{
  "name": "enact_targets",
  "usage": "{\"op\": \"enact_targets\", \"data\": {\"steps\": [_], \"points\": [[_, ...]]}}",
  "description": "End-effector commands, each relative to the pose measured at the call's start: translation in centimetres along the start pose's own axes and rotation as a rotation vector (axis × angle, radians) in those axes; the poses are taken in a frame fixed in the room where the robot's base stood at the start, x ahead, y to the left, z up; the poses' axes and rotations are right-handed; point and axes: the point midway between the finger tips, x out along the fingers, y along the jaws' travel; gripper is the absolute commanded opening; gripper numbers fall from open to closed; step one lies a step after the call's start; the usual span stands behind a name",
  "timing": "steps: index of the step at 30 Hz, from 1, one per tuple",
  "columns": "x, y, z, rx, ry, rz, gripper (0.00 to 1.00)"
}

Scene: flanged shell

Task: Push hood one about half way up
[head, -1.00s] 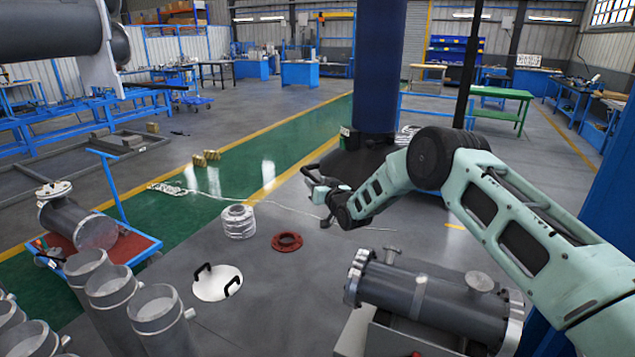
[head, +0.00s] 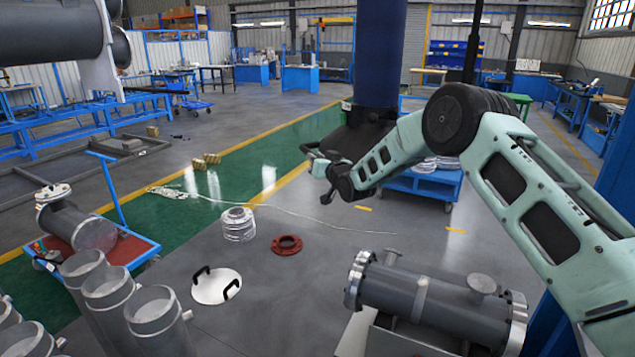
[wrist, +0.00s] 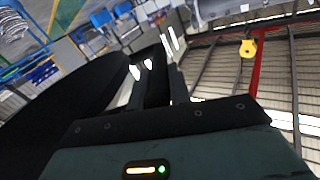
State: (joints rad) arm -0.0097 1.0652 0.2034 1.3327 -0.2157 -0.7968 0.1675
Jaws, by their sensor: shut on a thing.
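Hood one (head: 368,130) is a black flared hood under a thick blue duct (head: 378,50) in the head view. It hangs above the floor, clear of the blue cart behind it. A dark handle (head: 306,148) sticks out from its left side. My gripper (head: 318,162) is at this handle, left of and below the hood rim, and is shut on it. In the wrist view the hood's dark curved side (wrist: 70,110) fills the left, and my gripper fingers (wrist: 158,80) stand beside it. The exact grip on the handle is too dark to make out.
A blue cart (head: 425,183) stands behind my arm. A grey flanged shell (head: 435,300) lies in front at the right. The floor below the hood is open.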

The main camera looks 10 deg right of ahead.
Motion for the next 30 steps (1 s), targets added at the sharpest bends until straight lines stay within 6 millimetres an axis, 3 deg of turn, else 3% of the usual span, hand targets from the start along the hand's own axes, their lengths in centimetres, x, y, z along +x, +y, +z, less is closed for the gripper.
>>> {"op": "enact_targets", "data": {"steps": [1, 3, 15, 22, 30], "points": [[0.1, -0.4, -2.4, -0.003, 0.017, -0.003, 0.0], [0.0, -0.9, -4.9, -0.003, 0.019, -0.002, 0.0], [-0.1, -3.5, -17.7, -0.001, 0.018, -0.002, 0.0], [-0.1, -4.3, -22.0, 0.0, 0.016, -0.001, 0.0], [-0.1, -4.6, -23.6, -0.001, 0.014, -0.001, 0.0]]}}
